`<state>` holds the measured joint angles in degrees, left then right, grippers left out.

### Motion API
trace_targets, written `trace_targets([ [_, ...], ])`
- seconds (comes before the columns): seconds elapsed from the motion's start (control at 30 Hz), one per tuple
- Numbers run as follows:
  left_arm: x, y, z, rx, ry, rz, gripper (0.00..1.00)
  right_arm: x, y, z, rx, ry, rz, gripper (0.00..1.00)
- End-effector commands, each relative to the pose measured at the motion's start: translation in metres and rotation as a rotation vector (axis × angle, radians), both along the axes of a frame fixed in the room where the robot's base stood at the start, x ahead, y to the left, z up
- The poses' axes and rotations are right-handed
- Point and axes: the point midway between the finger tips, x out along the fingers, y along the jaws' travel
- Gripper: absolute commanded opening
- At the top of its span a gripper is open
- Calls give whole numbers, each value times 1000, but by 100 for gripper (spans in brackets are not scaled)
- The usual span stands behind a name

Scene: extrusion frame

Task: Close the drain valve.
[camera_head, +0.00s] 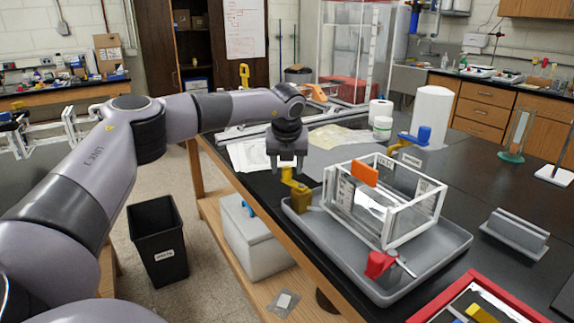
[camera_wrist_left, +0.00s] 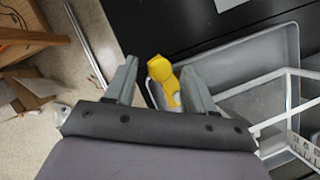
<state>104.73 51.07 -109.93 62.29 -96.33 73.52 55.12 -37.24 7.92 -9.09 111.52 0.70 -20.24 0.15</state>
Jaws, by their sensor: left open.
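My left gripper (camera_head: 287,163) points down, open, just above a valve with a yellow handle (camera_head: 293,184) at the left end of the grey tray. In the left wrist view the yellow handle (camera_wrist_left: 163,74) lies between the two open fingers (camera_wrist_left: 158,66), nearer the right one; I cannot tell whether they touch it. A valve with a red handle (camera_head: 379,264) sits at the tray's front edge, and a valve with a blue handle (camera_head: 419,136) is behind the frame. I cannot read a label that says which is the drain valve. My right gripper is not in view.
A clear box with a white frame (camera_head: 441,204) and an orange piece (camera_head: 364,173) stands in the grey tray (camera_head: 455,246). A white cylinder (camera_head: 431,112) stands behind it. A grey block (camera_head: 515,234) and red-edged tray (camera_head: 446,298) lie to the right. A black bin (camera_head: 158,240) stands on the floor.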

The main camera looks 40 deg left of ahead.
Motion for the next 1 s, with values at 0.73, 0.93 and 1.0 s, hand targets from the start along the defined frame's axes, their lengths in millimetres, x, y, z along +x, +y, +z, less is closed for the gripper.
trace_targets([
  [0.73, 3, 3, -9, -2, -1, -11, 0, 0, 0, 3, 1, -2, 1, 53],
  [0.93, 9, 3, -9, -4, 1, -125, 0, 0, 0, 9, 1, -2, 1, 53],
  [1.0, 11, 2, -8, -3, 0, -171, 0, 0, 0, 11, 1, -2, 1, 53],
])
